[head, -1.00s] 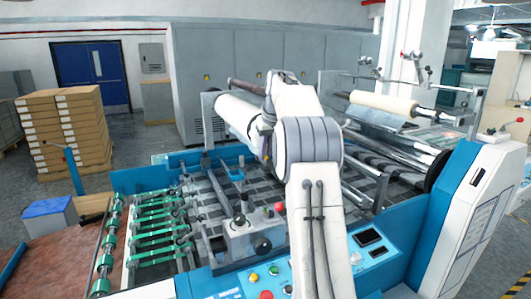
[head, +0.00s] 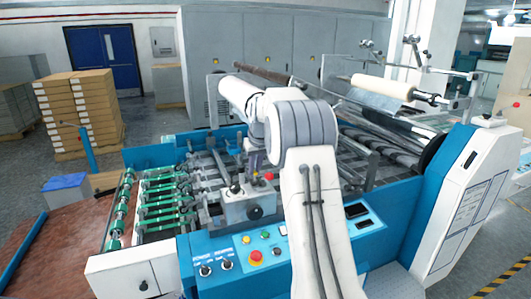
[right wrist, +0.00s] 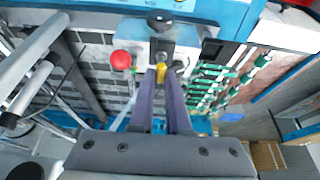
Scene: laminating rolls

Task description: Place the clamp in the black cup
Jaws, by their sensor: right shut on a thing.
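My right gripper (head: 255,162) hangs over the blue and white machine, partly hidden behind my white right arm. In the right wrist view, its two dark purple fingers (right wrist: 160,82) are close together. They are shut on a small yellow piece (right wrist: 160,72) at their tips; I cannot tell from its shape whether this is the clamp. A grey control box (right wrist: 176,38) of the machine lies just beyond the tips. I cannot make out a black cup in either view. My left gripper is not in view.
The grey control box (head: 249,206) with a red knob and dark knobs rises from the machine. A button panel (head: 245,256) is in front of it. Green rollers (head: 160,207) lie to the left. Stacked cardboard boxes (head: 80,112) stand on the floor at the far left.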

